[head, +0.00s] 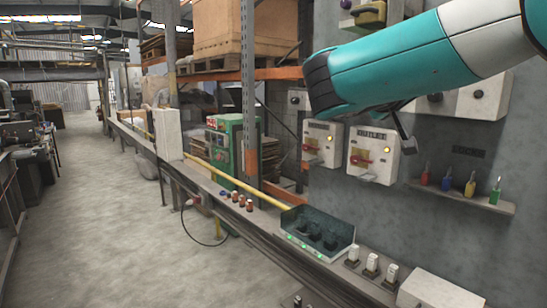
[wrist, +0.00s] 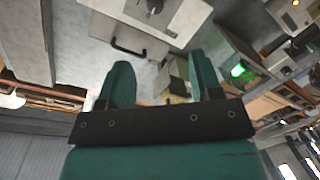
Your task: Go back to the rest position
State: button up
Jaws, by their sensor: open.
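My gripper (wrist: 160,72) shows in the wrist view with its two teal fingers spread apart. Nothing is held between them. In the head view my teal and white arm (head: 410,65) comes in from the upper right and hides most of the gripper. A small grey part of my arm's end shows below it, in front of the wall beside the switch boxes.
Switch boxes with red handles (head: 372,156) hang on the grey wall. A small shelf (head: 470,196) holds several coloured-handled tools. Below, a dark open tray (head: 318,250) sits on a long ledge with small bottles and white devices. The concrete floor (head: 115,235) at left is clear.

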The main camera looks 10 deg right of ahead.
jog(key=s+a+f+n+g+y+b, duration=0.1)
jog(key=s+a+f+n+y, duration=0.1)
jog(key=a+f+y, duration=0.3)
jog(key=s+a+f+n+y+b, duration=0.1)
jog(key=s+f+n+y, duration=0.15)
jog(key=f, duration=0.55)
jog(key=s+a+f+n+g+y+b, duration=0.1)
jog(key=a+f+y+b, duration=0.1)
jog(key=a+f+y, duration=0.3)
jog(key=s+a+f+n+g+y+b, duration=0.1)
jog(key=s+a+f+n+g+y, duration=0.1)
jog(key=s, duration=1)
jog(key=s+a+f+n+g+y, duration=0.3)
jog(key=s+a+f, duration=0.4)
jog(key=s, duration=0.5)
notch_tip(320, 180, down, 2)
jog(key=g+y, duration=0.1)
jog(key=g, duration=0.1)
jog(key=shift+a+f+g+b, duration=0.25)
jog(key=shift+g+b, duration=0.05)
jog(key=shift+b, duration=0.1)
jog(key=shift+w, duration=0.1)
jog(key=shift+c, duration=0.4)
